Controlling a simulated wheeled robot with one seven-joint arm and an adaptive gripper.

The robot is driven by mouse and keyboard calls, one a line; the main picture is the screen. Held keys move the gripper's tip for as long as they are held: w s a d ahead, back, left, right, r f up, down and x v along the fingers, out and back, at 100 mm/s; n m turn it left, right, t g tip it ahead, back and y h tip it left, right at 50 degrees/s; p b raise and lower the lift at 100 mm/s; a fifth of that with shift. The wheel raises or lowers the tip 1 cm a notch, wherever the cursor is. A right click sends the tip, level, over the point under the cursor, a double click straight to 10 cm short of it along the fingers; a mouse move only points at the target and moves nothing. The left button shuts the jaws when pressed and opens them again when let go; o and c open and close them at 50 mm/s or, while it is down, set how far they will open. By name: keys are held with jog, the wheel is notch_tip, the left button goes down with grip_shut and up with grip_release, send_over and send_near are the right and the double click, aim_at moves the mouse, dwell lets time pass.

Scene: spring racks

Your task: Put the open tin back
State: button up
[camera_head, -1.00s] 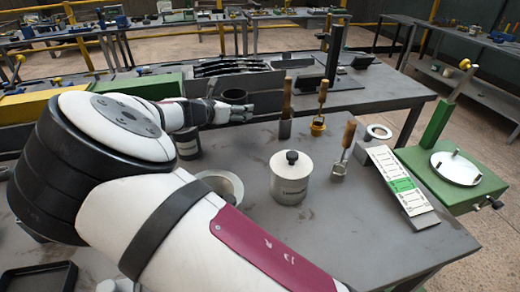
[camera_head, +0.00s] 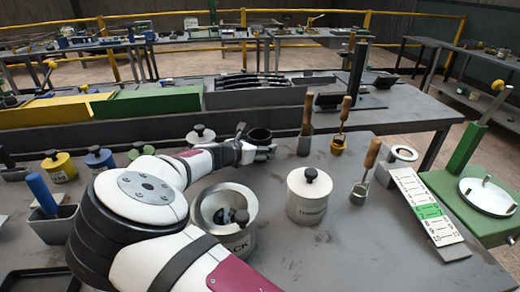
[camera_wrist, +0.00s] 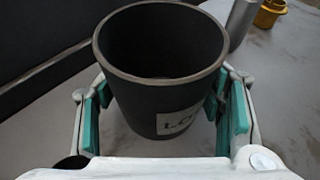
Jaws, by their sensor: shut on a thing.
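A dark grey open tin (camera_head: 260,137) with a pale label, partly readable as "LO", is between the fingers of my gripper (camera_head: 254,147). In the wrist view the tin (camera_wrist: 155,95) is upright, its round mouth is open, and the inside looks empty. The teal pads of my gripper (camera_wrist: 165,90) press on its two sides. The tin is over the back part of the grey table; I cannot tell whether its base touches the top. A larger pale open tin (camera_head: 195,212), its label ending in "ACK", stands nearer, with dark knobbed shapes inside.
A white lidded tin (camera_head: 308,203) stands right of the pale tin. Several wooden-handled tools, including one (camera_head: 306,116), stand behind it. Yellow (camera_head: 60,170) and blue (camera_head: 100,160) lidded tins stand at the left. A slanted chart (camera_head: 425,205) lies at the right edge.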

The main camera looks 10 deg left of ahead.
jog(key=shift+f, duration=0.2)
jog(key=shift+f, duration=0.2)
jog(key=o, duration=1.4)
jog(key=shift+o, duration=0.2)
jog(key=shift+r, duration=0.25)
jog(key=p+v, duration=0.1)
jog(key=v, duration=1.1)
jog(key=shift+f, duration=0.15)
